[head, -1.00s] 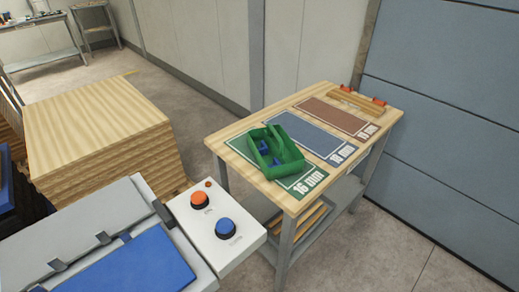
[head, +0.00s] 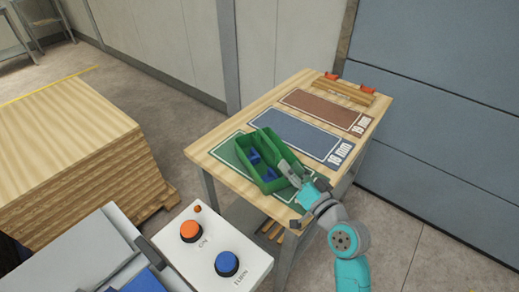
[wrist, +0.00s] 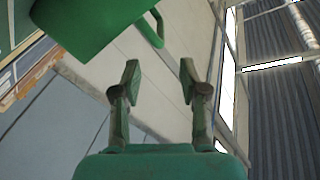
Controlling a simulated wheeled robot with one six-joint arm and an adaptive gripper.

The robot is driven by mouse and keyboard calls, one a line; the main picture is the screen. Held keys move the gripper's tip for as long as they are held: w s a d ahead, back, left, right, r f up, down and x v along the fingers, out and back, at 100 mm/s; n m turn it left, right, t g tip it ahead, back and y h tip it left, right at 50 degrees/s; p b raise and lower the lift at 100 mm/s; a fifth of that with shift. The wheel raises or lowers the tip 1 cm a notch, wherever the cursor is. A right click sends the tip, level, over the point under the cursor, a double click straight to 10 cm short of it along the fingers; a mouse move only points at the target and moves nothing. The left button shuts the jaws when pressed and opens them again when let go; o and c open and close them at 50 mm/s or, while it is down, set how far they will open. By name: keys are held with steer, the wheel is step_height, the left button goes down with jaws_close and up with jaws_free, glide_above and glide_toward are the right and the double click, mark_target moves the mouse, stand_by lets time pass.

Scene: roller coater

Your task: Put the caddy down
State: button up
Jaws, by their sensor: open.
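The green caddy (head: 266,160) stands on the wooden table top, over the green marked field (head: 228,160) at the near end. Blue pieces (head: 255,157) lie inside it. My gripper (head: 287,168) is at the caddy's right near end in the head view and hides part of it and the field's label. In the wrist view my gripper (wrist: 160,72) has its two fingers apart with nothing between them. The caddy (wrist: 85,25) shows at upper left there, with a green loop (wrist: 155,28) beyond the fingertips, apart from them.
The blue field (head: 297,133) and brown field (head: 325,108) are bare. Wooden strips with red ends (head: 343,90) lie at the table's far end. A button panel (head: 208,245) stands in front of the table at left. A stack of boards (head: 70,160) is further left.

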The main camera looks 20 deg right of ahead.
mark_target(275, 149)
steer(key=x, duration=0.4)
steer(key=shift+w+a+r, duration=0.1)
steer(key=shift+w, duration=0.25)
steer(key=shift+f+x, duration=0.2)
steer(key=shift+x, duration=3)
steer(key=shift+c, duration=0.2)
jaws_close()
